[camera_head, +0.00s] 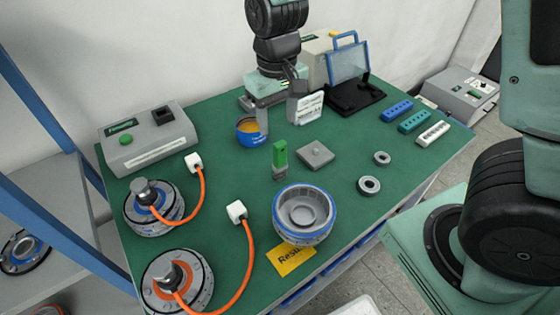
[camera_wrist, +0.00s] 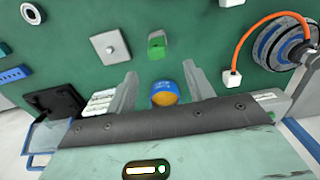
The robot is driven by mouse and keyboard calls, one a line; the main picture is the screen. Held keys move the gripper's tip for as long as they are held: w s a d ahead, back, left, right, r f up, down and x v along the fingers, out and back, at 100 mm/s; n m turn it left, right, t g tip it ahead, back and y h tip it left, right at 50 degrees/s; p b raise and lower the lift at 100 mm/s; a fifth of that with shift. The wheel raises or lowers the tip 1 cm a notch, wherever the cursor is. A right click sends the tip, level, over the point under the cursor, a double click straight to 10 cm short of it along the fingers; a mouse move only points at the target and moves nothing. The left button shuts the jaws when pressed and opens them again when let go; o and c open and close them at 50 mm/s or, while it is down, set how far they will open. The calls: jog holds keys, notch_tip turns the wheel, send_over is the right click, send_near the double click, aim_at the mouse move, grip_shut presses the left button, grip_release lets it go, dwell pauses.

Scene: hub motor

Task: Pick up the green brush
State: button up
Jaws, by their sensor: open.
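The green brush (camera_head: 280,154) has a green handle and a grey-brown lower end. It lies or stands on the green table in the middle, left of a flat grey plate. In the wrist view the green brush (camera_wrist: 156,44) shows above the gap between the fingers, its lower part hard to make out. My gripper (camera_head: 281,110) is open and empty, above the far part of the table, behind the brush. In the wrist view my gripper (camera_wrist: 160,80) has its two fingers wide apart and touches nothing that I can see.
The grey plate (camera_head: 316,154), a blue-rimmed hub (camera_head: 304,211) and bearing rings (camera_head: 369,186) surround the brush. Motors with orange cables (camera_head: 177,281) fill the left. A black tray (camera_head: 355,95) is at the back.

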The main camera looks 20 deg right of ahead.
aim_at(280, 153)
notch_tip(280, 153, down, 6)
jog(key=shift+r, duration=0.1)
jog(key=shift+s+d+f, duration=0.1)
jog(key=shift+d+f, duration=0.05)
jog(key=shift+f, duration=1.15)
jog(key=shift+d+f, duration=0.1)
jog(key=shift+f, duration=1.2)
jog(key=c, duration=1)
